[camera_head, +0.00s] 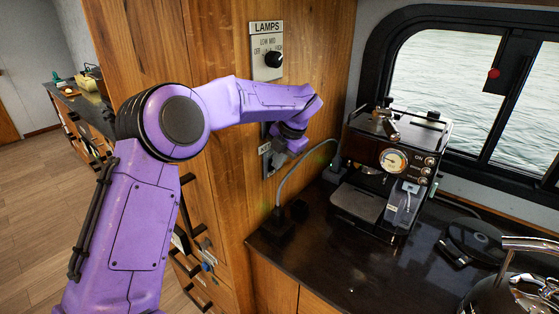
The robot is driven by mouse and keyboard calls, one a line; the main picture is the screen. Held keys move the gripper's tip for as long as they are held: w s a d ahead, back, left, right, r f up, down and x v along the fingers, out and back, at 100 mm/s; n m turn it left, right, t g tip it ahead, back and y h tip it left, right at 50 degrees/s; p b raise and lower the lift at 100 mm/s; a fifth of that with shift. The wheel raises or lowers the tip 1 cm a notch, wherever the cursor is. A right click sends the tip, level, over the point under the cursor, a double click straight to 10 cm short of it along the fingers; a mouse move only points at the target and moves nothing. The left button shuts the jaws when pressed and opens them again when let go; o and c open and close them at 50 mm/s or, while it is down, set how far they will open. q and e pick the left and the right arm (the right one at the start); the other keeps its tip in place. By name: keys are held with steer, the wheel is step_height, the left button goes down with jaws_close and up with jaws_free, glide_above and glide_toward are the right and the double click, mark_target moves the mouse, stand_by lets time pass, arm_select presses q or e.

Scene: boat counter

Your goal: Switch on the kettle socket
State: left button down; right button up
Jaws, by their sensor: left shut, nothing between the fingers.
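My left arm reaches across from the left to the wooden panel. Its gripper (281,159) is shut and empty, close to a grey wall plate (264,149) whose label is partly covered and seems to begin with "K". The switch on this plate is hidden behind my gripper and wrist, so I cannot tell its position or whether I touch it. A shiny metal kettle (513,293) with a black handle area is cut off at the bottom right. My right gripper is not in view.
A LAMPS plate (267,35) with a black knob is above my wrist. A cable runs from a black plug (279,224) at the counter's left edge. An espresso machine (388,170) stands on the dark counter (345,264), near a round black base (472,238). The front counter is clear.

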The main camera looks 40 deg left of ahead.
arm_select(q)
steer(key=shift+r, duration=0.1)
steer(key=d+r+b, duration=0.2)
steer(key=d+r, duration=0.6)
steer(key=d, duration=0.1)
steer(key=shift+s+d, duration=0.25)
stand_by(0.5)
